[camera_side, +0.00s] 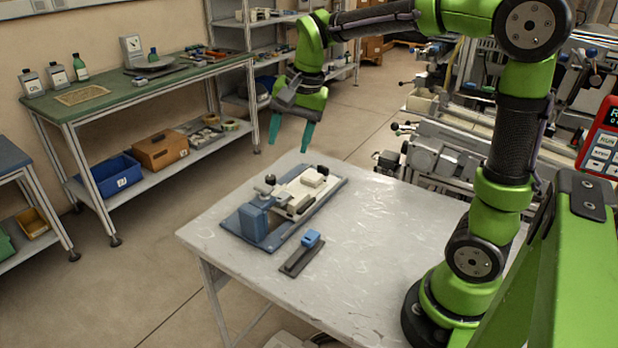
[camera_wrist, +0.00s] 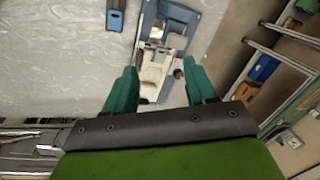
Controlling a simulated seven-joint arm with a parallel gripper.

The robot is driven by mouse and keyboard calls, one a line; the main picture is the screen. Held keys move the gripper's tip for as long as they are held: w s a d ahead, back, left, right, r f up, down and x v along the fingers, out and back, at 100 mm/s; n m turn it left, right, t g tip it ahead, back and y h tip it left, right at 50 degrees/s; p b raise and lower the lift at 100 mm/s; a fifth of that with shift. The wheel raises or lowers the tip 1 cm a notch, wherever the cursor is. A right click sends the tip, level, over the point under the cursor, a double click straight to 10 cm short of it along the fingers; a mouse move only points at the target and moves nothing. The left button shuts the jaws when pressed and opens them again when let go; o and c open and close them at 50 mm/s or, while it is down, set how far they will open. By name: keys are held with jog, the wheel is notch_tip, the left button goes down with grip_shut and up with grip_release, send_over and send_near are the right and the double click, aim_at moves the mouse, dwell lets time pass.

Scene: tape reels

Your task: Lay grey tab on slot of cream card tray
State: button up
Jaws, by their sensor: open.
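The cream card tray (camera_side: 301,190) sits on a blue-grey base plate on the table. A raised cream block and a dark-edged piece are on it. I cannot make out its slot. A dark grey flat strip (camera_side: 292,262) with a blue block (camera_side: 311,239) on one end lies on the table in front of the base plate. It may be the grey tab. The blue block also shows in the wrist view (camera_wrist: 116,17). My gripper (camera_side: 289,144) is open and empty, above the table's far edge. In the wrist view the tray (camera_wrist: 153,76) appears between my fingers.
A blue upright block (camera_side: 254,221) and a dark knob (camera_side: 270,180) stand at the left of the base plate. The white table (camera_side: 370,255) is clear to the right. A green-topped bench (camera_side: 130,92) and shelves stand behind, with machinery at the back right.

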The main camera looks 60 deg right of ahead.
jog(key=s+a+n+t, duration=0.2)
jog(key=s+a+n, duration=0.1)
jog(key=s, duration=0.4)
jog(key=s+a+n+t+y, duration=0.1)
jog(key=s+a+n+t, duration=0.1)
jog(key=s+n, duration=0.3)
jog(key=shift+s+a+f+n, duration=0.3)
jog(key=shift+s+a, duration=0.5)
jog(key=shift+s, duration=0.15)
jog(key=shift+c, duration=0.2)
